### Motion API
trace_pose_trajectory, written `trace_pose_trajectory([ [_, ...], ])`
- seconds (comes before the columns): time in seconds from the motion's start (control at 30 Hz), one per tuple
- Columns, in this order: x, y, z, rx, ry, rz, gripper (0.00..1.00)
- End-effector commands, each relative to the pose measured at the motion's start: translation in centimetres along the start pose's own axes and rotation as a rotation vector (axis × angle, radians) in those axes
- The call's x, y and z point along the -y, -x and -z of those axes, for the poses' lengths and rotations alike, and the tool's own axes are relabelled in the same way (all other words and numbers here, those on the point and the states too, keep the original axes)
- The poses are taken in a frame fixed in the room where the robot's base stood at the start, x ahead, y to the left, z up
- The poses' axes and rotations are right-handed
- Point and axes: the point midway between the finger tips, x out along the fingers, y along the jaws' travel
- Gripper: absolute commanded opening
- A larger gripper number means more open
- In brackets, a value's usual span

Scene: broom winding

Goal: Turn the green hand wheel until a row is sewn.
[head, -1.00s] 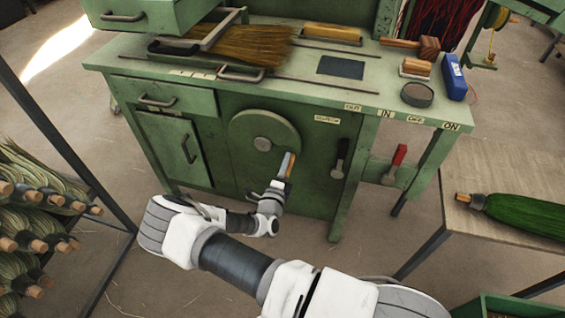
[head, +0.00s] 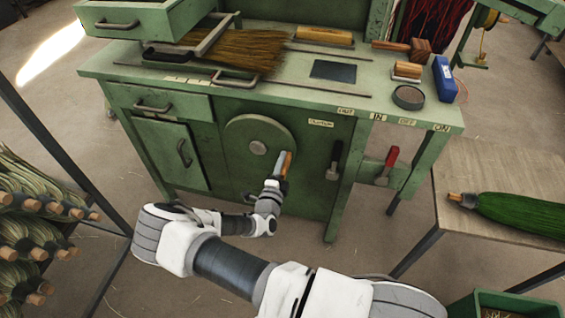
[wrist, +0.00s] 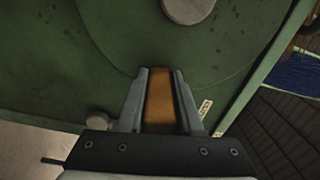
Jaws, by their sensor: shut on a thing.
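The green hand wheel (head: 240,133) is a round disc with a grey hub (head: 258,148) on the front of the green machine. Its orange-brown handle sticks out at the wheel's lower right. My gripper (head: 285,165) is at that handle. In the wrist view my gripper (wrist: 161,80) is shut on the handle (wrist: 160,103), with one finger along each side. The wheel's face (wrist: 115,30) fills the upper part of that view. A broom head with brown bristles (head: 240,52) lies in a metal frame on the machine top. Any stitching on it is too small to tell.
A black-handled lever (head: 334,155) and a red-handled lever (head: 390,160) stand right of the wheel. A side table (head: 500,165) holds a green broom (head: 525,213). A rack of broom bundles (head: 40,205) is at the left. Floor is clear before the machine.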

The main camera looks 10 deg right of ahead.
Motion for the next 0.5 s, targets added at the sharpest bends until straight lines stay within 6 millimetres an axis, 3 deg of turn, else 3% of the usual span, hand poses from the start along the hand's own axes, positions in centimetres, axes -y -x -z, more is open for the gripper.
trace_pose_trajectory([
  [0.03, -0.09, 0.02, 0.17, -0.004, 0.001, -0.002, 0.40],
  [0.17, -0.07, 0.01, 0.11, -0.002, 0.001, -0.001, 0.64],
  [0.5, 0.00, 0.22, -0.01, 0.000, 0.000, -0.001, 0.65],
])
